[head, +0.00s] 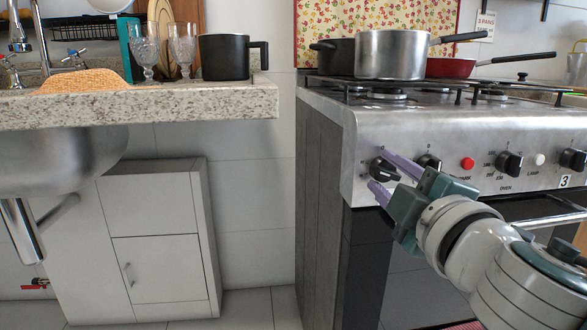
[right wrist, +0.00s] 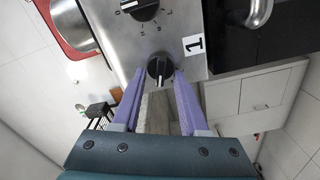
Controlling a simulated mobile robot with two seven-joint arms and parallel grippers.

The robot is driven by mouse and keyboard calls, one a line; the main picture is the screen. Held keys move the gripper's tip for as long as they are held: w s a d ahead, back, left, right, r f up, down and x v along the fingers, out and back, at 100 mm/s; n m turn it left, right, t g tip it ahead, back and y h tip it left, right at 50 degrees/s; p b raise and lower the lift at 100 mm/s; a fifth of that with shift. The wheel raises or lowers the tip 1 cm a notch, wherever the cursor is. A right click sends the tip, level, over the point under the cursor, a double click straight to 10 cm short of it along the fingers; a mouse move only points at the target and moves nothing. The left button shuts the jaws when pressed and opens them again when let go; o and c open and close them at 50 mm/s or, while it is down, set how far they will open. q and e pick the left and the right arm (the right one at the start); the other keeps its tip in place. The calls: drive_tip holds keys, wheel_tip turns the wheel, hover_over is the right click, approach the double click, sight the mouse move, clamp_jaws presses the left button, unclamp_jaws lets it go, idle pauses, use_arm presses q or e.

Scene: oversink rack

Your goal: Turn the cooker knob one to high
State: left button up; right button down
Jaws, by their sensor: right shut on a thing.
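The cooker (head: 455,130) is a silver stove with a front panel of black knobs. Knob one (head: 385,171) is the leftmost black knob on that panel. In the right wrist view knob one (right wrist: 160,66) sits beside a white label with a "1" (right wrist: 194,44). My right gripper (head: 378,170) has its purple fingers on either side of knob one and is shut on it. The knob's pale pointer line is seen between the fingertips. My left gripper is not in view.
A second knob (head: 429,162) and a red button (head: 468,163) lie just right of knob one. Pots, including a steel pot (head: 392,55), stand on the hob. A granite counter (head: 200,108) holds glasses and a black mug (head: 225,57). The floor left of the cooker is clear.

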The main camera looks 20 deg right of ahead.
idle(0.4)
drive_tip(key=shift+c, duration=2.2)
unclamp_jaws()
drive_tip(key=v, duration=1)
drive_tip(key=shift+b, duration=0.3)
